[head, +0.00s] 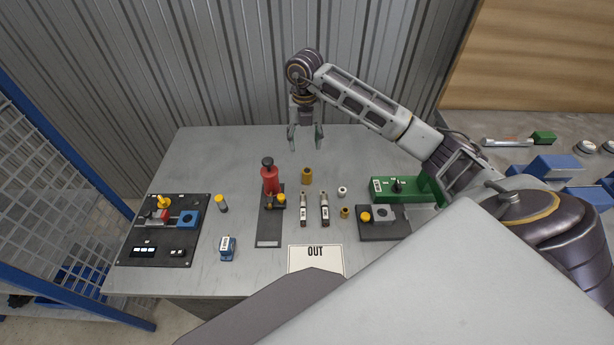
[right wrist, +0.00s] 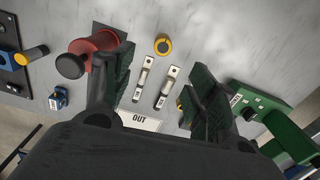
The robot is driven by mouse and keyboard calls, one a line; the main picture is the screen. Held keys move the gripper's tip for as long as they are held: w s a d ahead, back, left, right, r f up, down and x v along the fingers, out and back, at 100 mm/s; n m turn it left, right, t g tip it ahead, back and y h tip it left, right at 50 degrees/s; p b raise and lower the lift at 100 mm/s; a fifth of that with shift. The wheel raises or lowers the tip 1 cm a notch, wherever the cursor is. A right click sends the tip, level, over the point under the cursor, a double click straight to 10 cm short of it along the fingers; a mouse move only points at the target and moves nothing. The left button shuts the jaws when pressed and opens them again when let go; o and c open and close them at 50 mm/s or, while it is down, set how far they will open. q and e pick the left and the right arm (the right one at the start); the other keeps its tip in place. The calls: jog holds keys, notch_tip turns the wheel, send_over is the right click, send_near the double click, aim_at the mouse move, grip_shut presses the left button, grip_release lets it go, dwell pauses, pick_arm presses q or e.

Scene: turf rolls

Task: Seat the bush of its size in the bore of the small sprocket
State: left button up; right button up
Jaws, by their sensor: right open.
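My right gripper (head: 305,141) hangs open and empty above the back of the grey table. In the right wrist view its open fingers (right wrist: 162,68) frame a larger brass bush (right wrist: 162,44). That bush (head: 306,176) stands in front of the gripper in the head view, apart from it. A smaller brass bush (head: 344,212) sits nearer the front; in the wrist view a finger mostly hides it. A small white ring-like part (head: 342,191) lies close by. I cannot make out any sprocket clearly enough to name it. My left gripper is out of view.
A red press-like tool (head: 269,180) stands left of the larger bush. Two labelled metal pieces (head: 303,210) lie beside it. A green fixture (head: 410,188) stands right, a black board (head: 160,245) left, an OUT card (head: 315,258) in front. The table's back left is clear.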

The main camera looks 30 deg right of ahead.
jog(key=m, duration=0.3)
jog(key=shift+f, duration=0.1)
dwell(0.4)
send_over(307, 171)
jog(key=shift+w+a+f+p, duration=0.1)
jog(key=shift+f+p, duration=0.1)
jog(key=shift+f, duration=1.9)
jog(key=shift+w+a+f+p, duration=0.1)
jog(key=shift+f+p, duration=0.1)
jog(key=shift+f, duration=1.9)
jog(key=shift+s+d+f+p, duration=0.1)
jog(key=shift+f+p, duration=0.2)
jog(key=shift+f, duration=0.6)
jog(key=shift+s+d+f+p, duration=0.1)
jog(key=shift+f+p, duration=0.15)
jog(key=shift+f, duration=1.45)
